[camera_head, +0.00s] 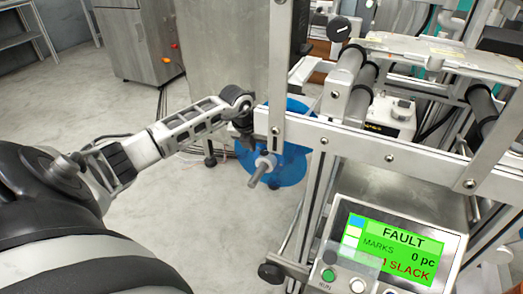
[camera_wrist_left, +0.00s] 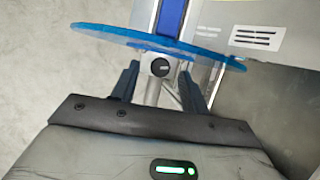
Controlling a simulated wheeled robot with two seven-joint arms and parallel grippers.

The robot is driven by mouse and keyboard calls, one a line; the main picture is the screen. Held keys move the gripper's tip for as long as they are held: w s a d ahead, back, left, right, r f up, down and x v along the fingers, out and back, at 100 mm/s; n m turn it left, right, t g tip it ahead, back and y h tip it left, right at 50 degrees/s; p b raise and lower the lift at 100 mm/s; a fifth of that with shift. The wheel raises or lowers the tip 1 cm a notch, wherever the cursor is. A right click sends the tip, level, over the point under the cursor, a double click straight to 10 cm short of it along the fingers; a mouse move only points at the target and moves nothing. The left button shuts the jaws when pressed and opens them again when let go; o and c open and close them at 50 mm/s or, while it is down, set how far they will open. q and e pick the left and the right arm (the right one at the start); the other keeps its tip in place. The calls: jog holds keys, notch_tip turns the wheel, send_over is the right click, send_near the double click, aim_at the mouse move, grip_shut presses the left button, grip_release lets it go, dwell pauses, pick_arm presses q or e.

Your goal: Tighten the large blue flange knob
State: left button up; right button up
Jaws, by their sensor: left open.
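The large blue flange (camera_head: 292,168) is a translucent blue disc behind the metal frame post; the frame hides part of it. A grey shaft (camera_head: 258,174) sticks out from its centre. In the left wrist view the flange (camera_wrist_left: 105,35) shows nearly edge-on. A small black knob with a white line (camera_wrist_left: 159,67) sits at its centre by the grey shaft. My left gripper (camera_head: 250,148) is at the hub. In its wrist view the left gripper (camera_wrist_left: 157,78) is open, one dark finger on each side of the knob and shaft. I cannot tell whether they touch. My right gripper is out of view.
A metal frame post (camera_head: 277,90) and crossbar (camera_head: 370,147) stand close to my left gripper. Rollers (camera_head: 350,90) lie behind. A control panel (camera_head: 395,245) at lower right reads FAULT and SLACK. The floor at left is mostly clear; a grey cabinet (camera_head: 140,40) stands behind.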

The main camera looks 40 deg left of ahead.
pick_arm(q)
jog(key=shift+w+f, duration=0.25)
jog(key=shift+f, duration=0.15)
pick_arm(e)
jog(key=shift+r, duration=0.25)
pick_arm(q)
grip_shut()
jog(key=shift+s+a+f+m+h+b, duration=0.1)
jog(key=shift+a+m+h+b, duration=0.2)
jog(key=shift+m, duration=0.6)
jog(key=shift+d+m+b, duration=0.1)
jog(key=shift+m+b, duration=0.2)
jog(key=shift+m, duration=0.3)
jog(key=shift+m+h, duration=0.5)
jog(key=shift+m, duration=0.3)
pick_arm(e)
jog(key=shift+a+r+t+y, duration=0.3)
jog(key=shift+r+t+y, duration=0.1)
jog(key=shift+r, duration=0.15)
